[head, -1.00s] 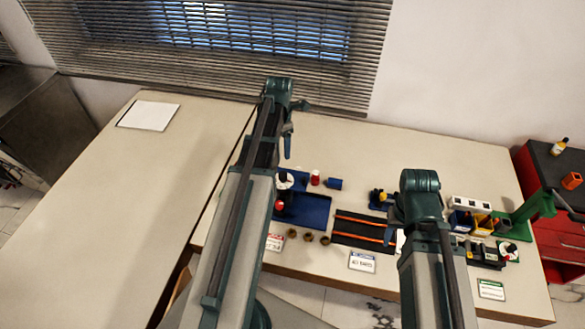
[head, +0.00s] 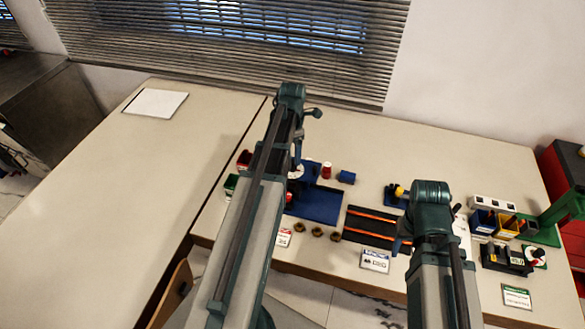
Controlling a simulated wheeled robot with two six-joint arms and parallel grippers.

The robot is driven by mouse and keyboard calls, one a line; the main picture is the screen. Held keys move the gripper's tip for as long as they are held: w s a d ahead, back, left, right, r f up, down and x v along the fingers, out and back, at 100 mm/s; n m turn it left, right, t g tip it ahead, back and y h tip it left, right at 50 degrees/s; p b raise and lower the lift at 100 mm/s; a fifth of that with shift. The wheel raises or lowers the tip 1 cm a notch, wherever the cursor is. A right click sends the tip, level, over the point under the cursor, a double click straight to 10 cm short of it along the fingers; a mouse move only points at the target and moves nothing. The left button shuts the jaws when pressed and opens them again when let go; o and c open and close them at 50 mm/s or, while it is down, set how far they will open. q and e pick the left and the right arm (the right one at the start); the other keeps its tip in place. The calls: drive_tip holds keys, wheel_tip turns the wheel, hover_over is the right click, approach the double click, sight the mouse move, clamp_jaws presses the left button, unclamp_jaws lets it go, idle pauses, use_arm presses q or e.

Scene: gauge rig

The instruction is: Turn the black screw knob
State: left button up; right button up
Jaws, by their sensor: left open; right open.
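The blue rig plate (head: 318,207) lies on the bench, with a white round dial (head: 297,171) at its back left corner. The dial is partly covered by my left gripper (head: 297,158), which hangs over it. A black knob cannot be made out there now, because the gripper blocks the view. Whether the gripper touches anything is unclear. My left gripper is open. My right gripper (head: 400,240) is open, beside the black mat with orange strips (head: 375,227); its fingers are small and partly hidden by the arm.
Several brown nuts (head: 317,232) lie in front of the plate. A red cylinder (head: 326,171) and a blue cylinder (head: 346,177) stand behind it. Bins (head: 483,221), a black fixture (head: 505,259) and another white dial (head: 536,256) are at the right. The left table (head: 120,200) is mostly clear.

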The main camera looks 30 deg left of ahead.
sight(293, 162)
use_arm(q)
wheel_tip(293, 162, down, 4)
drive_tip(key=b, duration=0.3)
drive_tip(key=shift+f, duration=0.15)
drive_tip(key=shift+c, duration=0.2)
clamp_jaws()
